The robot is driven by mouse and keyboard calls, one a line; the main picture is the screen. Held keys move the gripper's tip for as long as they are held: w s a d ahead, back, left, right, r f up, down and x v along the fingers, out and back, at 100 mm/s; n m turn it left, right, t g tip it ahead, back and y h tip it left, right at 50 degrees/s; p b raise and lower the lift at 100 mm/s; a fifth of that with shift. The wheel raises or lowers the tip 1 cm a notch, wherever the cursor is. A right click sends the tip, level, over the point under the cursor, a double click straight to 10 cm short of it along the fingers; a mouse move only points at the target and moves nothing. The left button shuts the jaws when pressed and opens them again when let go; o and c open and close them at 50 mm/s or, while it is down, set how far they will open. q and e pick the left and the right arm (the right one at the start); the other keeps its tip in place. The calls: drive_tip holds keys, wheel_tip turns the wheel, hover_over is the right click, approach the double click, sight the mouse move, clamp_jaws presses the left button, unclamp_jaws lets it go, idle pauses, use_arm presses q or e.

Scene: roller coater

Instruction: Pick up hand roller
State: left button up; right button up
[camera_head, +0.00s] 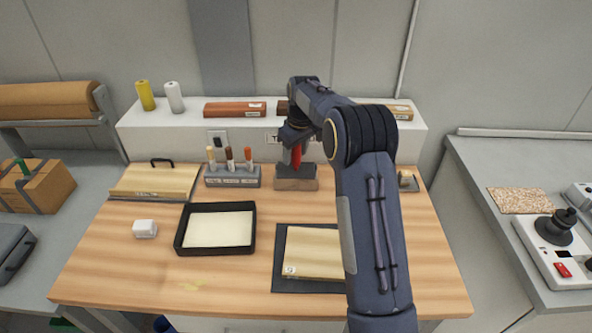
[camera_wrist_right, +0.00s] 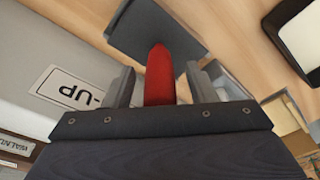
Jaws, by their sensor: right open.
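The hand roller shows as a red handle (camera_head: 297,156) at the back middle of the wooden table, upright at a grey and brown holder (camera_head: 297,184). In the right wrist view, the red handle (camera_wrist_right: 158,72) lies between the two fingers, with a dark grey block (camera_wrist_right: 130,30) beyond it. My right gripper (camera_head: 294,137) is over the handle, its fingers open on either side; its fingers (camera_wrist_right: 161,85) show gaps to the red handle. The roller's lower part is hidden. My left gripper is not in view.
A rack of brushes (camera_head: 232,176) stands left of the holder. A black tray (camera_head: 180,236) and a board on a dark mat (camera_head: 283,282) lie in front. A white ledge (camera_head: 140,118) runs behind, with a "-UP" label (camera_wrist_right: 75,90). Bare table lies at the front left.

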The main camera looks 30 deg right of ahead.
clamp_jaws()
drive_tip(key=shift+r, duration=0.2)
idle(0.3)
drive_tip(key=shift+r, duration=0.3)
wheel_tip(320, 180, up, 2)
drive_tip(key=shift+w+r, duration=0.1)
drive_tip(key=s+a+r+b, duration=0.4)
drive_tip(key=s+a+r, duration=0.4)
drive_tip(key=s+r, duration=0.2)
drive_tip(key=shift+s+a, duration=0.35)
drive_tip(key=shift+s, duration=0.3)
